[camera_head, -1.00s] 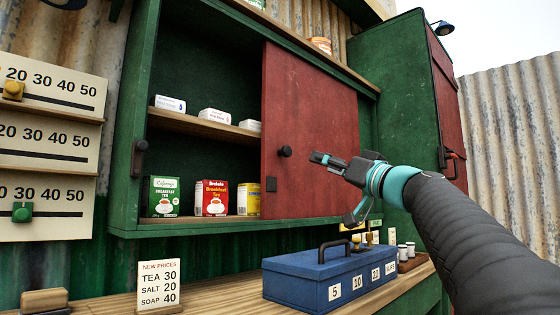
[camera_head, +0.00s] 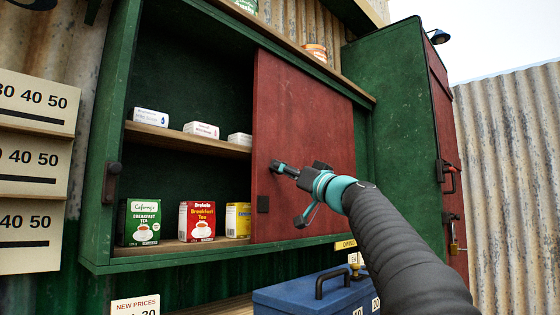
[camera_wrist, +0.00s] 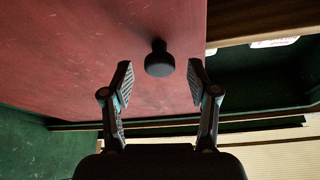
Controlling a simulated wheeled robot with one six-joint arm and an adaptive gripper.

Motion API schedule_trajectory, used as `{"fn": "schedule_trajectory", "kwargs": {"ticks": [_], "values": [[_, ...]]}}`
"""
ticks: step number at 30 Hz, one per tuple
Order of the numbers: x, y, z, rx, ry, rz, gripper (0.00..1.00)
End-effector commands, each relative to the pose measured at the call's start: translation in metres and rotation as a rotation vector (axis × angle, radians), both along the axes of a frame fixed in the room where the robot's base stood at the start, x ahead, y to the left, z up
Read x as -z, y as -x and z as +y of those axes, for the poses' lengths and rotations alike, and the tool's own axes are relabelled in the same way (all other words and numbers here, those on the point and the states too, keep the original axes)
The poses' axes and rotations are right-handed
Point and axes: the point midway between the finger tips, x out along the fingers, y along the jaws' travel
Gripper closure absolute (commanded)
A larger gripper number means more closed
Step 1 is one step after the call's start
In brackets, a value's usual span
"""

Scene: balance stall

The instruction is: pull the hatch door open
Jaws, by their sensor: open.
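The red door panel (camera_head: 305,110) covers the right part of the green wall cabinet, whose left part stands open. It fills much of the wrist view (camera_wrist: 70,60). In the wrist view its round black knob (camera_wrist: 159,60) lies between and slightly beyond my fingertips, with a gap on both sides. My gripper (camera_wrist: 160,80) is open and empty. In the head view my gripper (camera_head: 282,168) is close to the panel's left edge and largely covers the knob.
Tea boxes (camera_head: 197,221) stand on the cabinet's lower shelf, white packets (camera_head: 201,130) above. A blue cash box (camera_head: 285,298) is on the counter below my arm. At right, a tall green cabinet (camera_head: 395,120) has a red door with handle and a padlock (camera_head: 454,246).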

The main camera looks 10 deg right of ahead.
Motion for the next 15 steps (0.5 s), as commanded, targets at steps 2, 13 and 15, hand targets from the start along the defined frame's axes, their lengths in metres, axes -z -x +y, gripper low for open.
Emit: {"fn": "schedule_trajectory", "kwargs": {"ticks": [2, 13, 15], "values": [[-0.007, -0.009, 0.005, -0.001, 0.0, 0.001, 0.4], [-0.01, -0.023, 0.013, 0.001, 0.0, 0.0, 0.4], [-0.01, -0.023, 0.013, 0.001, 0.0, 0.0, 0.4]]}}
